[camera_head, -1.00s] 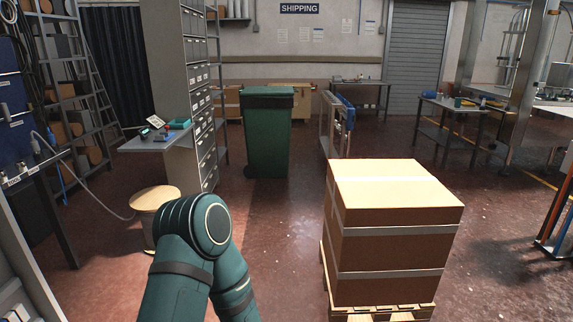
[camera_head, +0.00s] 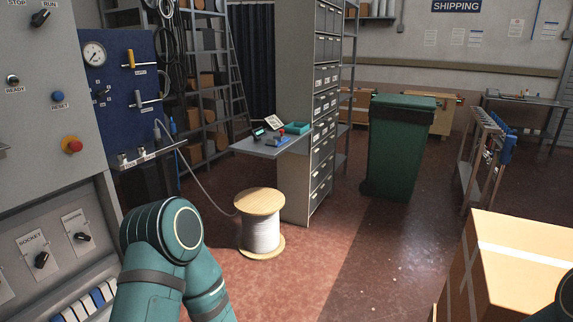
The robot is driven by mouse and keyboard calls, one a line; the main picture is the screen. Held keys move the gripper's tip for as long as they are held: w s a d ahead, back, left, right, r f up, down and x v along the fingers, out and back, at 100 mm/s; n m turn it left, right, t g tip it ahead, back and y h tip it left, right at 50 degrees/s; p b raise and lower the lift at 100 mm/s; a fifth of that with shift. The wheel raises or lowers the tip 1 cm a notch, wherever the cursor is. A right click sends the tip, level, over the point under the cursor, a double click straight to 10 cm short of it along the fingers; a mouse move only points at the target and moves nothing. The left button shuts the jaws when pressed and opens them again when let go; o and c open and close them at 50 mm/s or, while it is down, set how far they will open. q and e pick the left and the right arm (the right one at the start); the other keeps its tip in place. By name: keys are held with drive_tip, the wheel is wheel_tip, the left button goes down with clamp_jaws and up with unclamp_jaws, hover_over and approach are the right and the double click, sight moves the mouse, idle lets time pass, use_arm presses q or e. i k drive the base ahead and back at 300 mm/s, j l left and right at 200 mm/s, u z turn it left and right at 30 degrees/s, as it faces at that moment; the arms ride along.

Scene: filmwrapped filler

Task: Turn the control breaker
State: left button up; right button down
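A grey control cabinet (camera_head: 45,130) stands at the left edge. On its lower panel are a black rotary switch (camera_head: 41,259) under a label reading SOCKET and a second black rotary switch (camera_head: 82,236) under a label too small to read. A row of blue and white breakers (camera_head: 88,302) shows below them. I cannot tell which one is the control breaker. My teal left arm rises at the bottom, in front of the cabinet's right side. A piece of my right arm shows at the bottom right corner. Neither gripper is in view.
The cabinet also carries a STOP/RUN knob (camera_head: 40,18), a blue RESET button (camera_head: 57,96) and a red button (camera_head: 72,145). A cable spool (camera_head: 260,224) stands beyond my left arm. A large carton (camera_head: 515,265) is at the right. The floor between is clear.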

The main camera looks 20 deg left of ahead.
sight(81, 235)
drive_tip(key=i+j+u, duration=0.1)
drive_tip(key=i+u, duration=0.3)
drive_tip(key=i, duration=0.2)
drive_tip(key=i+l+u, duration=0.15)
drive_tip(key=i+u, duration=0.3)
drive_tip(key=i, duration=0.2)
drive_tip(key=i+u, duration=0.35)
drive_tip(key=i+l+u, duration=0.15)
drive_tip(key=i+u, duration=0.15)
drive_tip(key=i+l+u, duration=0.2)
drive_tip(key=i+u, duration=0.15)
drive_tip(key=i+l+u, duration=0.85)
drive_tip(key=i, duration=0.25)
drive_tip(key=i+l+u, duration=0.1)
drive_tip(key=i+l, duration=0.2)
